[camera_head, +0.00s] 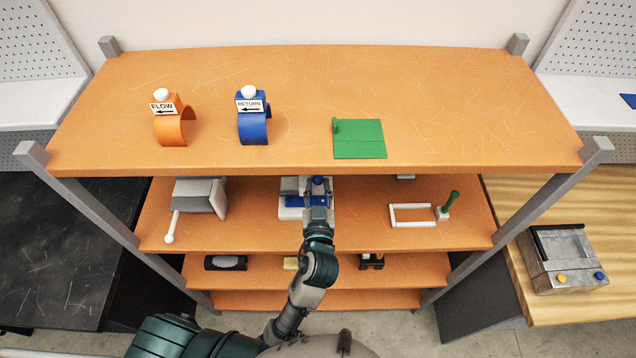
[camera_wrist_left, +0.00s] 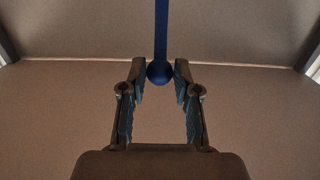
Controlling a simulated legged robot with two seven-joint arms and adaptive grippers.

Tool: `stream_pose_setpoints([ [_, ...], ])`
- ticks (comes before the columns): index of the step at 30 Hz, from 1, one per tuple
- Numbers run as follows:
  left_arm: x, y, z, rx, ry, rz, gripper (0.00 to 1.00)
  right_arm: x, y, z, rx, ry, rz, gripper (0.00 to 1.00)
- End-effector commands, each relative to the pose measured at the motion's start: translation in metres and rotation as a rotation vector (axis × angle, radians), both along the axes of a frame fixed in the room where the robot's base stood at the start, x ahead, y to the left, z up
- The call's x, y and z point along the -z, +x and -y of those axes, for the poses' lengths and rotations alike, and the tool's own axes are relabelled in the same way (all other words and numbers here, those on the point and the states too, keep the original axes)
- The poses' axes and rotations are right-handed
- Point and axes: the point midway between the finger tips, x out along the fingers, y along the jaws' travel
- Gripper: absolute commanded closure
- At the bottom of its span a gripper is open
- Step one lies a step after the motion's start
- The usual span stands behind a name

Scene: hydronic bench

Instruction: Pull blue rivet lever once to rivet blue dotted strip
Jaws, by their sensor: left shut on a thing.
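The blue rivet lever ends in a round blue knob (camera_head: 318,180) at a white riveting device (camera_head: 290,213) on the second shelf. In the left wrist view, the lever's blue bar (camera_wrist_left: 161,28) runs up from the ball knob (camera_wrist_left: 160,73). My left gripper (camera_head: 318,187) is shut on this knob, which sits between its fingertips (camera_wrist_left: 160,70). A blue piece (camera_head: 294,201), perhaps the strip, lies on the white base, partly hidden by my gripper; I cannot make out its dots. My right gripper is not in view.
The top shelf (camera_head: 300,75) overhangs the work area and holds an orange FLOW clip (camera_head: 170,128), a blue RETURN clip (camera_head: 254,127) and a green sheet (camera_head: 360,145). A grey device (camera_head: 200,196) stands left; a white frame with a green handle (camera_head: 450,202) stands right.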

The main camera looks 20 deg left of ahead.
Motion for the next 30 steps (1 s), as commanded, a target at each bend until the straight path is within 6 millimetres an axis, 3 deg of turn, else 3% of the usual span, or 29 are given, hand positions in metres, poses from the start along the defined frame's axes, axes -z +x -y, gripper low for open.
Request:
stream_pose_setpoints([
  [7, -0.005, 0.005, -0.001, 0.001, 0.0, 0.002, 0.91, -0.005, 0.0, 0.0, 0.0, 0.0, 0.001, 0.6],
  [18, -0.024, 0.042, -0.011, 0.002, 0.0, 0.003, 0.91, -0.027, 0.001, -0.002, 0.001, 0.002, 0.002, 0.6],
  [30, -0.024, 0.048, -0.013, 0.001, 0.0, 0.003, 0.92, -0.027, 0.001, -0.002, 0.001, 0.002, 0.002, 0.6],
])
